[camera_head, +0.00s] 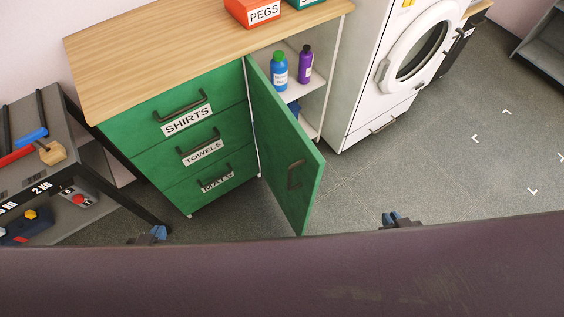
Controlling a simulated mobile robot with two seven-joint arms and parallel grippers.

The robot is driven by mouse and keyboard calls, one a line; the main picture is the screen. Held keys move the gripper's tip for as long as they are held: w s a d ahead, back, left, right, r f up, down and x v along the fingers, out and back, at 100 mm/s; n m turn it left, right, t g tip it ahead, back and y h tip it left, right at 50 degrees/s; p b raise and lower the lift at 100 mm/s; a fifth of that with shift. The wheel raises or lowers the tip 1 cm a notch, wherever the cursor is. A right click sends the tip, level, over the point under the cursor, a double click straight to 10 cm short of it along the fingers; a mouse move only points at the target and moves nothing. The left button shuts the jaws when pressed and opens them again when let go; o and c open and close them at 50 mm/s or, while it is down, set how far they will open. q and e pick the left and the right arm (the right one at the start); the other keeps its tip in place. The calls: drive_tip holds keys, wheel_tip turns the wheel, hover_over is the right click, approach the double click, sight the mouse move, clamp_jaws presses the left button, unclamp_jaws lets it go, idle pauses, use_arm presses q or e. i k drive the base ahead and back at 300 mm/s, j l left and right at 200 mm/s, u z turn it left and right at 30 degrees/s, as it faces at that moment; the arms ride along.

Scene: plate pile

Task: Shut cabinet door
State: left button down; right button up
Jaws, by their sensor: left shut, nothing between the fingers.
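The green cabinet door (285,150) stands open, swung out from the cabinet (165,62) toward me. A dark handle (295,174) is on its face, near the free edge. Behind it the white shelf compartment is partly exposed. My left gripper (157,233) is low at the left, in front of the drawers and apart from the door; it is shut and empty. My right gripper (392,218) is low, to the right of the door and apart from it; only its tip shows, so its opening cannot be told. My own dark body hides the lower part of the view.
Drawers labelled SHIRTS (187,121), TOWELS (202,151) and MATS (216,183) are closed. A blue bottle (279,72) and a purple bottle (305,64) stand on the shelf. A tool bench (75,150) is left, a washing machine (370,75) right. Floor (440,165) is clear at right.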

sight(293, 167)
drive_tip(key=k+j, duration=0.1)
drive_tip(key=j, duration=0.3)
drive_tip(key=j+z, duration=0.15)
drive_tip(key=j, duration=0.3)
drive_tip(key=k+j, duration=0.15)
drive_tip(key=j, duration=0.25)
drive_tip(key=k+j+z, duration=0.1)
drive_tip(key=j, duration=0.3)
drive_tip(key=k+j+z, duration=0.1)
drive_tip(key=j, duration=0.3)
